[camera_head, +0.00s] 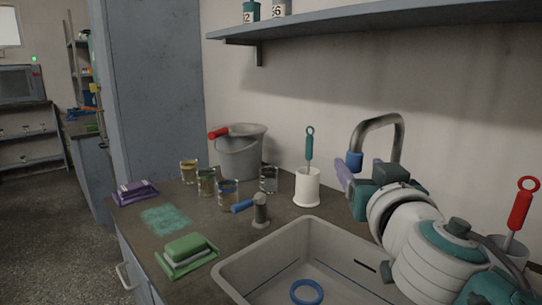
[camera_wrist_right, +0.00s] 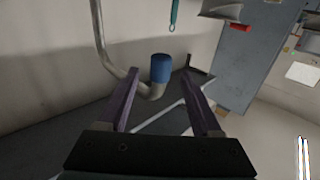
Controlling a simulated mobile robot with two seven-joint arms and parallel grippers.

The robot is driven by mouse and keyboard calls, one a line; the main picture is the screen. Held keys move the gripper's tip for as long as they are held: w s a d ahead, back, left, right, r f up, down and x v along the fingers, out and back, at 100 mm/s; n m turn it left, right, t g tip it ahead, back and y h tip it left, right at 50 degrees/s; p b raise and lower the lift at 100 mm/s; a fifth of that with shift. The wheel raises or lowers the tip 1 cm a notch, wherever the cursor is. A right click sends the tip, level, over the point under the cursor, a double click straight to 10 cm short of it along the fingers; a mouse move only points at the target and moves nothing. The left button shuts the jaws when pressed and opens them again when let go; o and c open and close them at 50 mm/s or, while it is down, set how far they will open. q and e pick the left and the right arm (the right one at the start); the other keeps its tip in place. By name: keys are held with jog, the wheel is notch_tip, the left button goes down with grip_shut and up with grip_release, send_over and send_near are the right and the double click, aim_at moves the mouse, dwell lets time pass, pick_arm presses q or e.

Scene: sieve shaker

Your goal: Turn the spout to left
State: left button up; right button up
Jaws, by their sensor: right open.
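The spout (camera_head: 384,122) is a curved grey metal pipe with a blue end (camera_head: 355,162). It arches up behind the sink and its blue end hangs down on the left. My right gripper (camera_head: 346,173) is open right by the blue end. In the right wrist view the spout's pipe (camera_wrist_right: 103,45) comes from the upper left, and its blue end (camera_wrist_right: 161,66) appears between the two purple fingers (camera_wrist_right: 161,74), with gaps on both sides. Whether a finger touches it I cannot tell. My right arm hides the spout's base. My left gripper is not in view.
The sink (camera_head: 258,270) holds a blue ring (camera_head: 306,291). A grey post with a blue handle (camera_head: 243,206), a white holder with a brush (camera_head: 307,187), several glass beakers (camera_head: 228,194) and a bucket (camera_head: 240,155) stand left of the spout. A shelf (camera_head: 380,20) hangs above.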

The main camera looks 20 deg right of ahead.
aim_at(357, 163)
jog(key=shift+x, duration=2.05)
jog(key=shift+c, duration=0.3)
grip_shut()
